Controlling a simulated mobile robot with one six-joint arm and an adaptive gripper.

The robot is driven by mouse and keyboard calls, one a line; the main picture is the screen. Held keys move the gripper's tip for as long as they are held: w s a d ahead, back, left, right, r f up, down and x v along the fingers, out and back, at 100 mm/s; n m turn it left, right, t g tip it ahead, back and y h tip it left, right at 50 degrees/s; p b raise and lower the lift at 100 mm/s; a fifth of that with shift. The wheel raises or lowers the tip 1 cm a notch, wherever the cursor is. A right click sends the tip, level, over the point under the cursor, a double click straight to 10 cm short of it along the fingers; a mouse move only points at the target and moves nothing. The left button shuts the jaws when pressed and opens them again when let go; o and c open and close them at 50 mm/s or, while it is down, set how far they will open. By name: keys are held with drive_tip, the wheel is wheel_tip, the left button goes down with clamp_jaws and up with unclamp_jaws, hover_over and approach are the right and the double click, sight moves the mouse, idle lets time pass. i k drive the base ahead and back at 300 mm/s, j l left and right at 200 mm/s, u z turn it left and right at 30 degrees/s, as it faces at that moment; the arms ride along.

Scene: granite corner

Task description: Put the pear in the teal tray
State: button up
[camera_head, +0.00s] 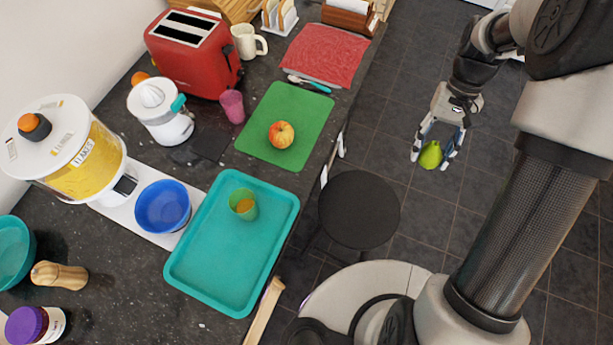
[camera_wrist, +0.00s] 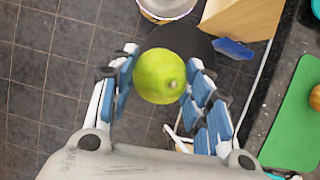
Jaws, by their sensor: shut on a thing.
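The green pear (camera_head: 430,155) is held between the fingers of my gripper (camera_head: 436,150), out over the floor to the right of the counter. In the wrist view the pear (camera_wrist: 160,76) sits between the blue-padded fingertips of my gripper (camera_wrist: 161,78), its stem end facing the camera. The teal tray (camera_head: 194,279) lies on the dark counter at lower middle, well to the left of my gripper. A green cup (camera_head: 243,204) with something orange in it stands in the tray; the rest of the tray is bare.
A green board (camera_head: 262,110) with an apple (camera_head: 281,134) lies behind the tray. A blue bowl (camera_head: 163,207) stands left of the tray. A dark round stool (camera_head: 358,209) stands between the counter edge and my gripper. Open floor surrounds the gripper.

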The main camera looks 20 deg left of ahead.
sight(220, 266)
drive_tip(key=l+z, duration=0.1)
drive_tip(key=z, duration=0.3)
drive_tip(key=l+z, duration=0.15)
drive_tip(key=z, duration=0.2)
drive_tip(key=u, duration=0.45)
drive_tip(key=l+u, duration=0.15)
drive_tip(key=u, duration=0.7)
drive_tip(key=l+u, duration=0.15)
drive_tip(key=u, duration=0.3)
drive_tip(key=l+u, duration=0.1)
drive_tip(key=u, duration=0.8)
drive_tip(key=l+u, duration=0.1)
drive_tip(key=u, duration=0.35)
drive_tip(key=k, duration=0.05)
